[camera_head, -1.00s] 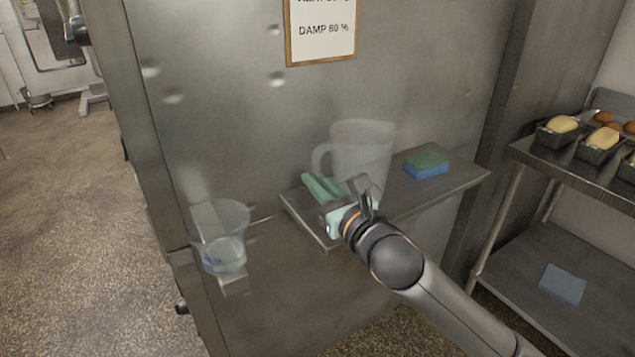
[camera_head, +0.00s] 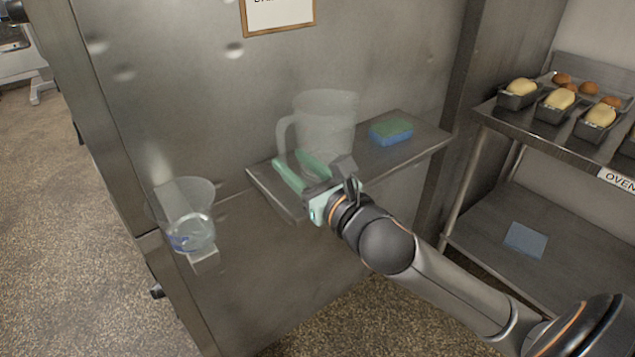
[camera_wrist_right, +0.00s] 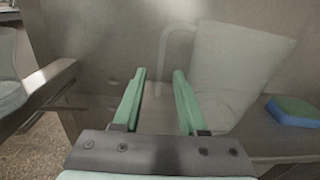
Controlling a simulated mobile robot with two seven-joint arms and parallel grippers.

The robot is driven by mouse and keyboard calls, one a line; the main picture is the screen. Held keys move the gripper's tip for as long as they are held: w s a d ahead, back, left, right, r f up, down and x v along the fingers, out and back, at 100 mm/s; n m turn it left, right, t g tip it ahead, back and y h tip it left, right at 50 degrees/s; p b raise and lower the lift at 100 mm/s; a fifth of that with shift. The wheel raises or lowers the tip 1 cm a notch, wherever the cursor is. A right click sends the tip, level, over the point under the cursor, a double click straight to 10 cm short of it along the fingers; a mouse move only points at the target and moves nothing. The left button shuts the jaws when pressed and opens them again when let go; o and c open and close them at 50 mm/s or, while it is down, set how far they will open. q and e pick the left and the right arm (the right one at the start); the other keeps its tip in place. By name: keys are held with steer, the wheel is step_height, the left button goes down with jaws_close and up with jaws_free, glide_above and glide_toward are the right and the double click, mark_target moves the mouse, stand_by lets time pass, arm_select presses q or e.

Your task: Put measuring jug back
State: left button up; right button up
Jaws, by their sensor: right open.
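The measuring jug (camera_head: 325,125) is clear and stands upright on a small metal wall shelf (camera_head: 408,157), with its handle toward the left. I cannot tell whether a finger touches the handle. My left gripper is not in view.
A green and blue sponge (camera_head: 391,131) lies on the shelf right of the jug. A clear container (camera_head: 187,215) hangs on the wall panel at the left. A rack (camera_head: 480,226) with loaf tins (camera_head: 556,106) stands at the right, a blue cloth (camera_head: 526,240) on its lower shelf.

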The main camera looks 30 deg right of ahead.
steer(key=shift+s, duration=1.05)
steer(key=s+p, duration=0.1)
steer(key=p, duration=0.2)
steer(key=shift+s+d+r+p, duration=0.1)
steer(key=shift+s+r+p, duration=0.2)
steer(key=shift+s, duration=0.1)
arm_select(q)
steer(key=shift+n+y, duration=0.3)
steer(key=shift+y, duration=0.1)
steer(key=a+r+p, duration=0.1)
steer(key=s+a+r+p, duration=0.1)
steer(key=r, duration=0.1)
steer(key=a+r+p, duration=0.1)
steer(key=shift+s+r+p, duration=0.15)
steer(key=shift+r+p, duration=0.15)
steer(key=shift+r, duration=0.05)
arm_select(e)
steer(key=s, duration=0.4)
steer(key=shift+f, duration=0.25)
